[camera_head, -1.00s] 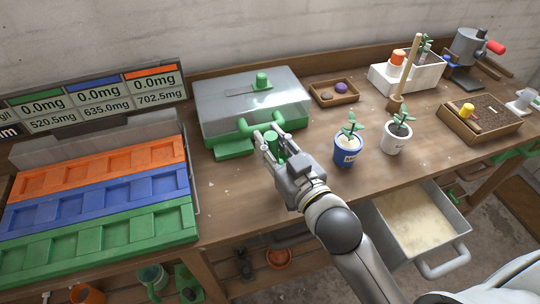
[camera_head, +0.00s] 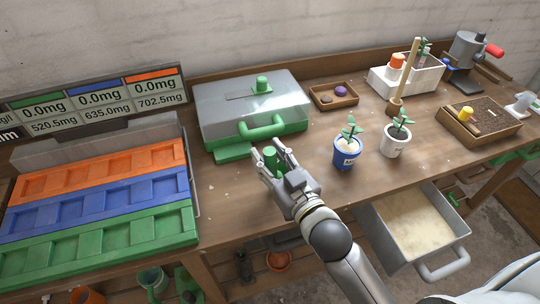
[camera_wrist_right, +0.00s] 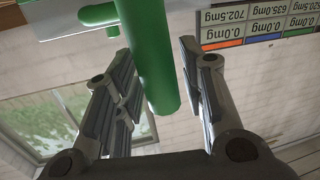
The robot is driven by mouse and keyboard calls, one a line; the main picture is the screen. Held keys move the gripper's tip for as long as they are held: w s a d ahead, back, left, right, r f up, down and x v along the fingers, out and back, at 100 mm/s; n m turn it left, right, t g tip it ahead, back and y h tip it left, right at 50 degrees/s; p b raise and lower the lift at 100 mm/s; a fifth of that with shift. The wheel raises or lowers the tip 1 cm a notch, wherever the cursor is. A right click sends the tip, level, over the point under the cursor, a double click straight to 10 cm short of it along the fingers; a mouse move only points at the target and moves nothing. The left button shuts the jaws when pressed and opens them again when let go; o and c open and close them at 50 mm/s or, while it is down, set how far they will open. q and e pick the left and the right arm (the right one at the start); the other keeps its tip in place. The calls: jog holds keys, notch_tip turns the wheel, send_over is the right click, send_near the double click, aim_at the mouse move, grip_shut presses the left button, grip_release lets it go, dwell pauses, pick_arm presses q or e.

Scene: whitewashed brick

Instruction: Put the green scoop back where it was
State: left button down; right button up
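The green scoop shows as an upright green handle (camera_head: 271,158) between the fingers of my right gripper (camera_head: 272,164). In the right wrist view the smooth green handle (camera_wrist_right: 153,60) runs between the two finger pads, its rounded end toward the palm. My right gripper (camera_wrist_right: 158,65) is around it; a thin gap seems to show on one side. The scoop's other end is hidden. The gripper is over the bench, just in front of the green-based box. My left gripper is not in view.
The grey-lidded green box (camera_head: 252,100) has a protruding front handle (camera_head: 262,126). Orange, blue and green rows of trays (camera_head: 100,205) lie left. A blue pot (camera_head: 347,152) and white pot (camera_head: 396,140) stand right. A bin of pale powder (camera_head: 415,215) sits below the bench edge.

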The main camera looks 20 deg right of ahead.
jog(key=shift+o, duration=0.2)
jog(key=shift+s+r, duration=0.1)
jog(key=shift+r, duration=0.05)
jog(key=b+v, duration=0.1)
jog(key=v, duration=1)
jog(key=shift+s+b, duration=0.35)
jog(key=shift+s, duration=0.05)
jog(key=shift+d, duration=0.15)
